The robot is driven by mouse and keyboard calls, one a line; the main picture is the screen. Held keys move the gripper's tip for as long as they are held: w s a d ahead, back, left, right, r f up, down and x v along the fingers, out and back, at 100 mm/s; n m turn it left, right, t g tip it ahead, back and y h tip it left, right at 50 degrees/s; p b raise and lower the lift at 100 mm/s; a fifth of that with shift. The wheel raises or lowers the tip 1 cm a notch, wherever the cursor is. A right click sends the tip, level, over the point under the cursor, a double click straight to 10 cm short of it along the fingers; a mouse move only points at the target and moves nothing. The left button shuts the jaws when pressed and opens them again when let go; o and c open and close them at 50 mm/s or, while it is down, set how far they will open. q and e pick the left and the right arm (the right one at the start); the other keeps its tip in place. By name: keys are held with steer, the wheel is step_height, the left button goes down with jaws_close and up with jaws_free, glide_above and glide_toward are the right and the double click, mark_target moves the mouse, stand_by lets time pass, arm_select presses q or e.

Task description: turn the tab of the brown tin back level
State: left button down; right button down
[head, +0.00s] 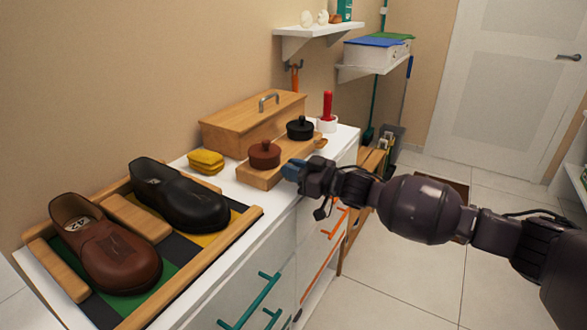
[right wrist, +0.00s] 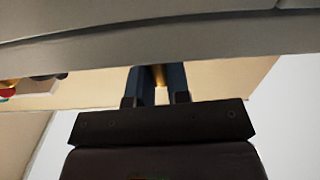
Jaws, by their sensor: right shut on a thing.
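The brown tin (head: 264,154) stands upright with its lid and knob on a wooden block on the dresser. My right gripper (head: 289,170) is just right of the tin, at the block's front edge. It is shut on what appears to be the tin's tab, which the fingers hide in the head view. In the right wrist view the fingers (right wrist: 159,70) have a thin, brass-coloured sliver between them. I cannot make out the tab's angle. My left gripper is out of view.
A black tin (head: 299,129) stands on the same wooden block (head: 252,177), behind the brown one. Nearby are a yellow sponge (head: 206,161), a wooden box (head: 240,126) and a red candle-like stick (head: 327,106). Two shoes stand in a tray (head: 228,233) at left.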

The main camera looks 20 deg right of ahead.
steer(key=shift+s+r+n+p, duration=0.1)
steer(key=shift+r+n+p, duration=0.15)
steer(key=shift+n, duration=0.45)
steer(key=n, duration=0.1)
steer(key=n+p, duration=0.1)
steer(key=shift+s+a+f+n, duration=0.1)
steer(key=shift+a+n, duration=0.1)
steer(key=shift+n, duration=0.1)
steer(key=n, duration=0.2)
steer(key=n+p, duration=0.1)
steer(key=shift+s+a+f+n, duration=0.1)
steer(key=shift+a+f+n, duration=0.1)
steer(key=shift+n, duration=0.2)
steer(key=n, duration=0.2)
steer(key=n+p, duration=0.1)
steer(key=n, duration=0.1)
steer(key=shift+f, duration=0.3)
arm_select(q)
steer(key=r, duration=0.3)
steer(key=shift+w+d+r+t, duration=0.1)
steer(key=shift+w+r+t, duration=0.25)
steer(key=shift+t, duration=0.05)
arm_select(e)
steer(key=n, duration=0.5)
steer(key=shift+s+f, duration=0.1)
steer(key=shift+f, duration=0.25)
steer(key=shift+n, duration=0.3)
steer(key=c, duration=1.1)
jaws_free()
